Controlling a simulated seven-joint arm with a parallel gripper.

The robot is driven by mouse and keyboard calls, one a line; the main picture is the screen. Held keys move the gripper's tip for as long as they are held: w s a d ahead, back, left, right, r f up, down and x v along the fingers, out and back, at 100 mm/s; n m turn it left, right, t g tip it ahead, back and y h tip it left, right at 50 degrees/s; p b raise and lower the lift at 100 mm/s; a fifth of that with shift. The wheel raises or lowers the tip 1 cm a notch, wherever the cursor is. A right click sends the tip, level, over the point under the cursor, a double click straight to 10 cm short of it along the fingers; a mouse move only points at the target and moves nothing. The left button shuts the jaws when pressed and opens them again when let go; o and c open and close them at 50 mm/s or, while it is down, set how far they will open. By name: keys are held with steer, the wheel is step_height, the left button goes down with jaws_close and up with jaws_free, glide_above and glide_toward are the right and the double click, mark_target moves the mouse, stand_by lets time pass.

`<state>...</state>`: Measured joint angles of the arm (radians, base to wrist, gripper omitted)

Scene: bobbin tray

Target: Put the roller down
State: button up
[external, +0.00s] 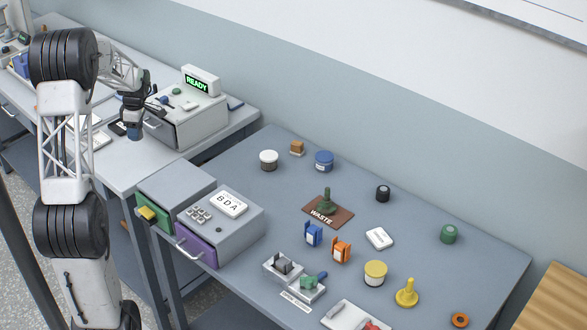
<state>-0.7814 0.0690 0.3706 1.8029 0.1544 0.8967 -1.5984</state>
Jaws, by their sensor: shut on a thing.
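My gripper (134,122) is at the upper left, over the far part of the left table, in front of the grey box with the green READY display. It points down and is shut on a small dark blue piece, the roller (134,133), which shows below the fingers. The fingers hide its upper part. From this angle I cannot tell whether the roller touches the table top or hangs just above it.
The READY box (187,125) stands close right of my gripper, with small items on top. White pads (95,138) and a dark flat item (118,128) lie left of it. The table (150,167) in front is clear. Drawer units (240,226) and several small objects stand on the right table.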

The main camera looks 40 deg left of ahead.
steer(key=shift+f, duration=0.1)
glide_above(140, 162)
steer(key=shift+w+d+f, duration=0.1)
steer(key=shift+d+f, duration=0.05)
steer(key=shift+f, duration=1.4)
steer(key=shift+w+d+f, duration=0.1)
steer(key=shift+f, duration=1.4)
steer(key=shift+f, duration=1.85)
steer(key=shift+f, duration=0.15)
steer(key=o, duration=0.9)
